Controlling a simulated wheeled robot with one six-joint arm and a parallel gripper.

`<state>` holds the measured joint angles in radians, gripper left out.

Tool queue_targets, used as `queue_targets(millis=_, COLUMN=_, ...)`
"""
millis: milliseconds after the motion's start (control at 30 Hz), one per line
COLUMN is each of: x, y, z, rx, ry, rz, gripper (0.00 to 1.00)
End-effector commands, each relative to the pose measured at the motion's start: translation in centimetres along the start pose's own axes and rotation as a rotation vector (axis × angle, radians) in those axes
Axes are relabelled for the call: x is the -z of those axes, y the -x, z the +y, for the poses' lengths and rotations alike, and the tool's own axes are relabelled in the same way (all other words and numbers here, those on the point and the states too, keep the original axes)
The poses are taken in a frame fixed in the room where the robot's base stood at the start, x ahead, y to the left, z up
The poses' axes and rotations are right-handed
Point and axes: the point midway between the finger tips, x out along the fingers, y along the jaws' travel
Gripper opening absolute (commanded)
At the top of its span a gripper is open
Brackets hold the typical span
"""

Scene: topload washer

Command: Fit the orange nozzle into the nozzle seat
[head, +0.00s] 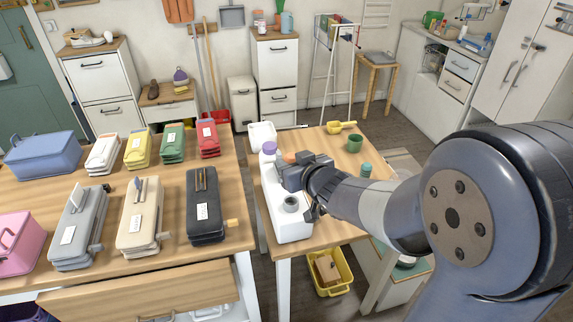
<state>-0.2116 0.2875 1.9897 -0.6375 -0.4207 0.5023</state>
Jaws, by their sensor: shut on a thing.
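My gripper (292,176) is over the white appliance (290,230) on the right-hand table. A small orange part, which looks like the orange nozzle (289,157), shows just behind the jaws. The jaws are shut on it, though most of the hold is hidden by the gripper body. A round grey ring with a dark opening, likely the nozzle seat (290,204), is on top of the white appliance, just below the gripper in the picture. I cannot tell the nozzle's tilt or its height above the appliance.
A green cup (354,143), a yellow scoop (340,127) and a teal-capped item (366,170) are also on this table (325,145). The left table holds several boxes. A yellow bin (330,285) is on the floor.

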Motion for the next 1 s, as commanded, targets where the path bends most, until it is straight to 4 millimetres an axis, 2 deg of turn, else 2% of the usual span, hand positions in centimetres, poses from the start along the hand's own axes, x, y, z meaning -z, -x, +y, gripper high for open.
queue_targets(millis=367, x=-0.6, y=-0.2, z=-0.1, rx=0.0, ry=0.002, rz=0.0, gripper=0.11)
queue_targets(millis=800, x=-4.3, y=-1.6, z=-0.1, rx=0.0, ry=0.0, rz=0.0, gripper=0.11)
queue_targets(millis=1000, x=-5.4, y=-2.0, z=-0.1, rx=0.001, ry=0.002, rz=0.0, gripper=0.11)
